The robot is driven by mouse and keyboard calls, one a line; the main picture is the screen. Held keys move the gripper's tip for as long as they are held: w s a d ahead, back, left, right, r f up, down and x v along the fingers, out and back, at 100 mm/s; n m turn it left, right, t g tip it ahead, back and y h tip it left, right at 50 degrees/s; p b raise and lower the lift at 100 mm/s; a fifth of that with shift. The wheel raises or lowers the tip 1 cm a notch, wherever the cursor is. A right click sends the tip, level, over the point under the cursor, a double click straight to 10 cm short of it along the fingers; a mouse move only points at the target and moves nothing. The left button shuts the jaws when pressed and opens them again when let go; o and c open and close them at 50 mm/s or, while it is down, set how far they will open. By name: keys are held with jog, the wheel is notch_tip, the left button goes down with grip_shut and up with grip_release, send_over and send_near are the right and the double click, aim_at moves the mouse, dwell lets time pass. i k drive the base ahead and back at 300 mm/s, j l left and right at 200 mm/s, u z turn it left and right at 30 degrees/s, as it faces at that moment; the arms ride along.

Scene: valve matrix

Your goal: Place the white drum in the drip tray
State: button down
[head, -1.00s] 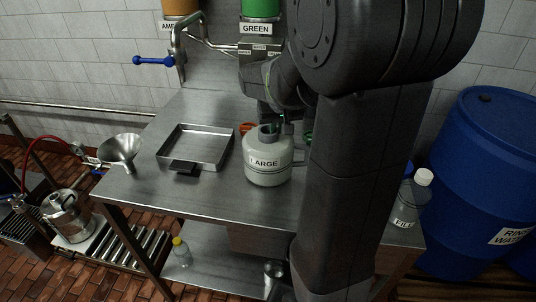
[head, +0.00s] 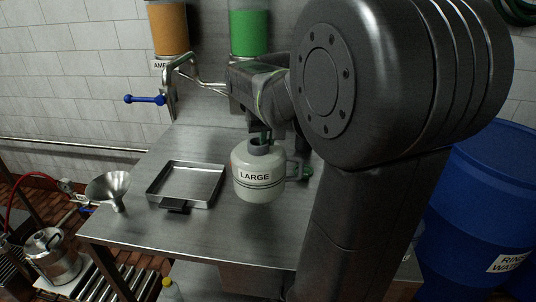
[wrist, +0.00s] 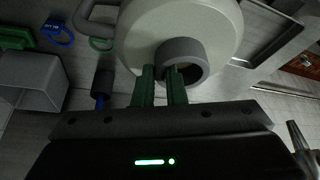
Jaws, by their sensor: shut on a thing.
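The white drum (head: 258,186) is a pale, squat container labelled LARGE, with a grey neck and a side handle. It hangs upright a little above the steel table, just right of the drip tray (head: 188,182). The tray is a shallow, empty square steel pan with a black front handle. My gripper (head: 262,137) is above the drum, shut on its neck rim. In the wrist view the green fingers of my gripper (wrist: 161,73) pinch the grey neck (wrist: 188,52) of the drum (wrist: 215,20), one finger inside the opening.
A steel funnel (head: 109,188) is left of the tray at the table (head: 150,236) edge. A blue-handled tap (head: 146,99) and amber and green dispensers (head: 250,33) are at the back wall. A blue barrel (head: 475,205) stands right. The table front is clear.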

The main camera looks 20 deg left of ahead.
aim_at(184, 189)
jog(key=k, duration=1.5)
